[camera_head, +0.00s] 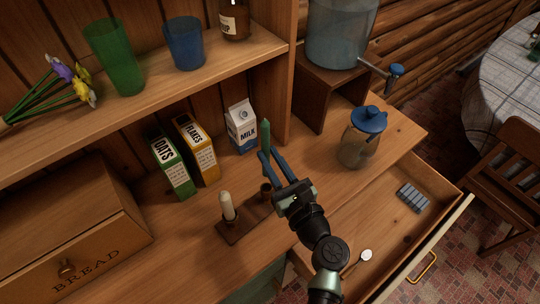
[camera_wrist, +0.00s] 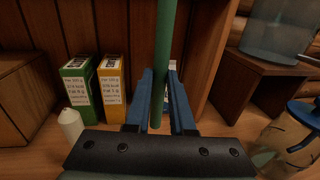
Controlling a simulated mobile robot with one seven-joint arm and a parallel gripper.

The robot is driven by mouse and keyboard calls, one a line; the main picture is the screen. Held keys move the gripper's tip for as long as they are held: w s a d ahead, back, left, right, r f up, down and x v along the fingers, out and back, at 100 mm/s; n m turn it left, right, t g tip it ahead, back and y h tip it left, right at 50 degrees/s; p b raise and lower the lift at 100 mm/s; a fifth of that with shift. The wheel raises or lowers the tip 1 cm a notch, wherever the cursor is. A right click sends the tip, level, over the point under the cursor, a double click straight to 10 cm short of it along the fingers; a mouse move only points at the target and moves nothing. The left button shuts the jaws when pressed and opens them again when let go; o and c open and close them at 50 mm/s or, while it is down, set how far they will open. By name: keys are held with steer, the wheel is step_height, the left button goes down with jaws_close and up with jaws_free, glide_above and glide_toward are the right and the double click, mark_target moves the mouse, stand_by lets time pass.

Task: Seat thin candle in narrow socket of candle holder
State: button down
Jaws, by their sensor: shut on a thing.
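The thin green candle (camera_head: 265,134) stands upright between the blue fingers of my gripper (camera_head: 272,160). In the wrist view the candle (camera_wrist: 163,50) runs up out of the frame, with my gripper (camera_wrist: 161,95) shut on it. The wooden candle holder (camera_head: 235,233) stands on the counter. A thick white candle (camera_head: 227,205) stands at its left end; its top also shows in the wrist view (camera_wrist: 70,122). The narrow socket (camera_head: 266,188) is at the holder's right end, just left of and below my fingers.
An oats box (camera_head: 172,166), a flakes box (camera_head: 197,148) and a milk carton (camera_head: 241,127) stand behind the holder. A glass jar with a blue lid (camera_head: 360,138) stands to the right. An open drawer (camera_head: 380,240) lies below. A bread box (camera_head: 75,235) fills the left.

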steer(key=shift+f+b, duration=2.45)
steer(key=shift+f, duration=0.45)
steer(key=shift+f+b, duration=1.55)
steer(key=shift+f, duration=0.55)
steer(key=c, duration=0.7)
jaws_free()
steer(key=shift+s, duration=0.1)
steer(key=b+v, duration=0.1)
steer(key=v, duration=1.1)
steer(key=shift+s+d+r+b, duration=0.1)
steer(key=shift+s+d+b, duration=0.15)
steer(key=shift+s+b, duration=0.05)
